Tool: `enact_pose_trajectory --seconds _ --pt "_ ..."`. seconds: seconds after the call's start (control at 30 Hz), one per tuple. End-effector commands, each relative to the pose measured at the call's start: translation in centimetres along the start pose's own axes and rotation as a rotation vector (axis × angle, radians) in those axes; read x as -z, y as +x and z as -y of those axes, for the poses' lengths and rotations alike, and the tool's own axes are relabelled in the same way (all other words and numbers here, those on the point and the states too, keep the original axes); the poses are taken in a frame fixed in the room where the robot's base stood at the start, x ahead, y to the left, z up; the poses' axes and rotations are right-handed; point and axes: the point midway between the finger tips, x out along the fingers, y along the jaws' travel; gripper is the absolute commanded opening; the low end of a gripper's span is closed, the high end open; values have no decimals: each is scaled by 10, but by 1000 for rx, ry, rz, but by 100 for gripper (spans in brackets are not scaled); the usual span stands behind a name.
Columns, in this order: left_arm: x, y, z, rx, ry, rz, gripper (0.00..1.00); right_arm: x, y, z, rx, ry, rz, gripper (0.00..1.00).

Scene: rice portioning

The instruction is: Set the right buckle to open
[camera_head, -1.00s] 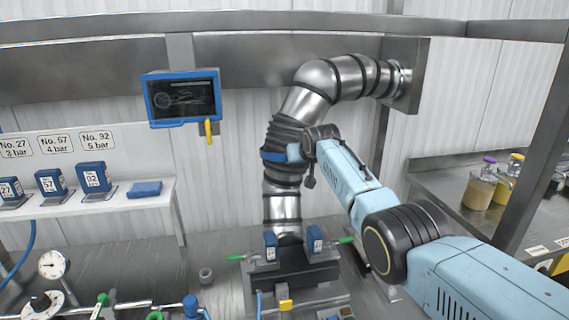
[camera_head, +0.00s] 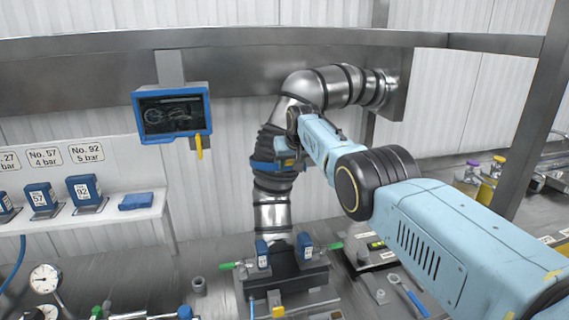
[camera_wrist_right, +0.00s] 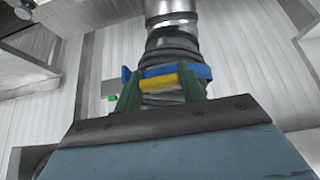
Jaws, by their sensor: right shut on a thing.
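A blue band (camera_head: 262,167) goes round the black ribbed sleeve of the vertical metal duct. It also shows in the right wrist view (camera_wrist_right: 201,71). A yellow buckle piece (camera_wrist_right: 168,82) sits at the front of the band in that view, between the two green fingers of my right gripper (camera_wrist_right: 160,90). The gripper is shut on this yellow piece. In the head view my right wrist hides part of the band's right side, and a bit of yellow (camera_head: 289,162) shows below it. My left gripper is not in view.
A blue-framed screen (camera_head: 171,114) hangs left of the duct. A white shelf (camera_head: 95,213) with blue numbered blocks is at the left. Below the duct stands a dark fixture (camera_head: 288,270) with two blue blocks and green handles. Jars (camera_head: 490,175) stand on the right counter.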

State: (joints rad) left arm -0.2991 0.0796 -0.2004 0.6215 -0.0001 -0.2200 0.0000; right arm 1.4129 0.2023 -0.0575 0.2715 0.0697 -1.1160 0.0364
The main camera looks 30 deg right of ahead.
Motion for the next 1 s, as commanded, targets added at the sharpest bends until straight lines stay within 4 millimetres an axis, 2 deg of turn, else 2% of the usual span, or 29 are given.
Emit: enact_pose_trajectory --seconds 0.4,0.43,0.6,1.0 --pt "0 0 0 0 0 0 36 -2 1 -1 -2 2 8 0" --pt "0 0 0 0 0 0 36 -2 1 -1 -2 2 8 41" --pt "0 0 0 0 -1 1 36 -2 1 -2 -2 1 6 62" --pt "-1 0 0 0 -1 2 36 0 -1 -2 -2 2 4 62"
